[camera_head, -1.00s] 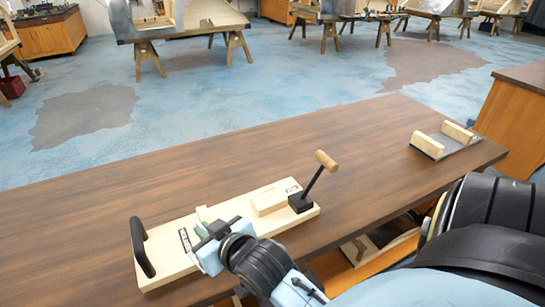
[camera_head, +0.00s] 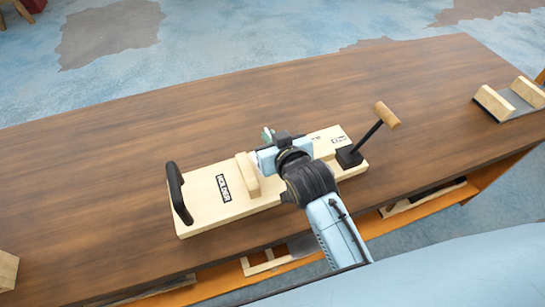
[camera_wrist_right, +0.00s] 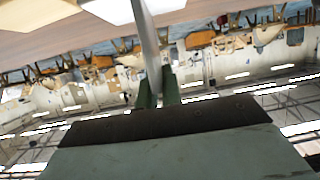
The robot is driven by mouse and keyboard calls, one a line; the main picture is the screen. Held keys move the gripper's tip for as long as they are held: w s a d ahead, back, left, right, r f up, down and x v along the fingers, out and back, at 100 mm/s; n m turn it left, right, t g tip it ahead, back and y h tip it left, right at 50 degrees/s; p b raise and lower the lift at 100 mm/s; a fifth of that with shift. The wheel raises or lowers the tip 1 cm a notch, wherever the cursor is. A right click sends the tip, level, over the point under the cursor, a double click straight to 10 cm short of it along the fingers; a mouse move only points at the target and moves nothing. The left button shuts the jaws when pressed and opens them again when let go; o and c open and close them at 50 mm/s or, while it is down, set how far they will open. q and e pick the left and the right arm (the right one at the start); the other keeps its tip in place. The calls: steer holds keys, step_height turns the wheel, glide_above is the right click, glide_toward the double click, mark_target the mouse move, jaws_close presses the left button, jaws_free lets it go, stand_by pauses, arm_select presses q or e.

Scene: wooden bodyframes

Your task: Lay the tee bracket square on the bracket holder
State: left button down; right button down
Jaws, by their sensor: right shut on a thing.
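A pale wooden board (camera_head: 205,212) lies on the table, with a label that seems to read HOLDER, a black handle at its left end and a lever at its right. An upright wooden block (camera_head: 247,174) stands on it. My right gripper (camera_head: 267,136) is over the middle of the board, just right of that block. In the right wrist view its green fingertips (camera_wrist_right: 158,88) are shut on a thin grey piece (camera_wrist_right: 149,42), apparently the tee bracket. In the head view the gripper hides most of that piece; I cannot tell whether it touches the board. My left gripper is not in view.
The lever (camera_head: 372,134) with its wooden grip rises close to the right of my gripper. A dark plate with two wooden blocks (camera_head: 494,102) lies at the table's right end. A wooden block (camera_head: 7,270) shows at the left edge. The table behind the board is clear.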

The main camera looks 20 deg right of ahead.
steer(key=shift+f, duration=1.3)
step_height(320, 180, down, 3)
steer(key=shift+w+f+b, duration=0.1)
steer(key=shift+b, duration=0.4)
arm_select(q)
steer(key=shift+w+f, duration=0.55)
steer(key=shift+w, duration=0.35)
arm_select(e)
steer(key=c, duration=1.6)
jaws_free()
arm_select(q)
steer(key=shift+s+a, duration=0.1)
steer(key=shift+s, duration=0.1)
arm_select(e)
steer(key=shift+o, duration=0.2)
